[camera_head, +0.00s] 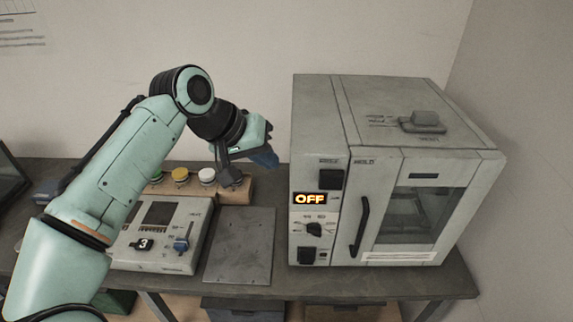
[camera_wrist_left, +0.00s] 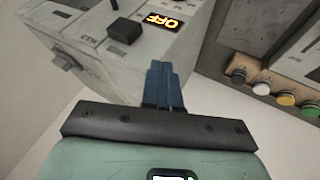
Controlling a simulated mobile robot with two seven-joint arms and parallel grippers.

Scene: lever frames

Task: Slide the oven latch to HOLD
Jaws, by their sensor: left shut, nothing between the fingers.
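The oven (camera_head: 320,110) is a pale grey box at the right, with its door closed. The left wrist view shows the dark block (camera_wrist_left: 125,30) and the grey block (camera_wrist_left: 65,62). My left gripper (camera_head: 266,158) has its blue fingers (camera_wrist_left: 160,75) shut and empty, left of the oven, apart from both blocks. My right gripper is out of view.
A control box (camera_head: 190,215) with a blue lever stands left of the oven. Behind it, a wooden block (camera_head: 235,190) carries several coloured buttons. A flat grey plate (camera_head: 240,245) lies between control box and oven. The oven door has a black handle (camera_head: 360,227). The space above the oven is clear.

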